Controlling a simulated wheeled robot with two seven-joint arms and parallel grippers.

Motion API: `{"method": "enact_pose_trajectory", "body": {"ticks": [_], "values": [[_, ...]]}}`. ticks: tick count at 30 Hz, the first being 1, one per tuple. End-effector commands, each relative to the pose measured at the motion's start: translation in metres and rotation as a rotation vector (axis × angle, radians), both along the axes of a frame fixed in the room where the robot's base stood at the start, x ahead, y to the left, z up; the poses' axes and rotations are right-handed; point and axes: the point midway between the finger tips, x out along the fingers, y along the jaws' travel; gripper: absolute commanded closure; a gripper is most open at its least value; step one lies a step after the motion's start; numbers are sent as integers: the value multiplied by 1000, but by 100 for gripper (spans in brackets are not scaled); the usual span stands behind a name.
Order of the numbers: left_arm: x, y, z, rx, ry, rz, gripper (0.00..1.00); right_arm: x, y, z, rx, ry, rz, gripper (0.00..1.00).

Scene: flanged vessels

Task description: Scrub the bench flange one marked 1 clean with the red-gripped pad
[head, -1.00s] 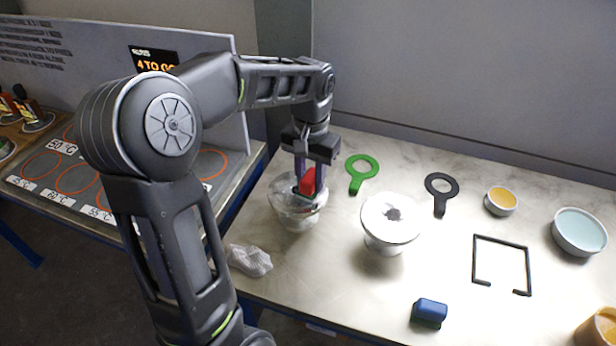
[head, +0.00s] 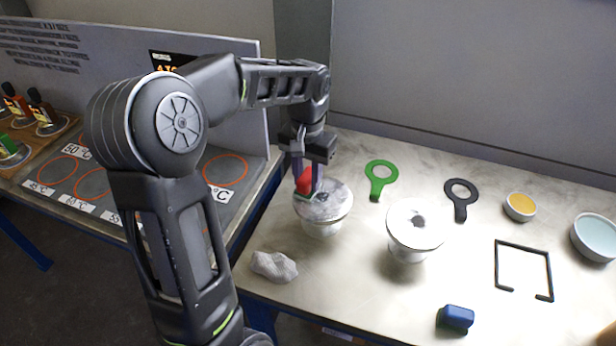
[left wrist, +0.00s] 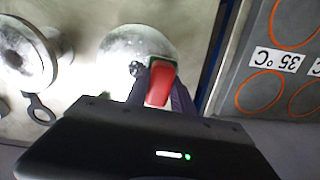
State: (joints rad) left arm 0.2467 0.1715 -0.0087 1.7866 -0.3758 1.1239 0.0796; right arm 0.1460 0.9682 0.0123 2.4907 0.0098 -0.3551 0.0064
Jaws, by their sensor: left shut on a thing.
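My left gripper (head: 309,182) is shut on the red grip of the pad (head: 304,181). The pad's green edge rests at the left part of the top face of a flanged vessel (head: 335,203). That face looks whitish and smeared, with a dark spot near its middle. In the left wrist view the red grip (left wrist: 160,83) sits between the fingers over the pale round flange (left wrist: 128,45). A second flanged vessel (head: 430,222) with a dark patch at its centre stands to the right. I cannot read a number on either flange. My right gripper is not in view.
A crumpled grey-white cloth (head: 274,266) lies in front of the vessel. A green ring tool (head: 380,181), a black ring tool (head: 460,199), a black wire frame (head: 497,270), a blue block (head: 457,317) and bowls (head: 520,207) lie to the right. A panel with orange circles (head: 225,170) stands left.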

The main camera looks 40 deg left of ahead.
Motion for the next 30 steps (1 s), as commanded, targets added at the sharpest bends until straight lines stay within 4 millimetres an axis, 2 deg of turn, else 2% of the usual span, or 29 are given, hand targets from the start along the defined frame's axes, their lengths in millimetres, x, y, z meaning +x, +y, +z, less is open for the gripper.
{"method": "enact_pose_trajectory", "body": {"ticks": [2,4,15,24,30], "values": [[0,0,8,0,2,0,100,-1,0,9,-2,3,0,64],[1,0,27,1,-3,0,100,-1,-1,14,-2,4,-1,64],[2,-1,58,0,0,-1,100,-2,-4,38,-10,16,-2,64],[2,-3,79,-1,-1,-2,100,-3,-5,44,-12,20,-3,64],[1,-3,81,-1,-1,-2,100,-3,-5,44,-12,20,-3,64]]}}
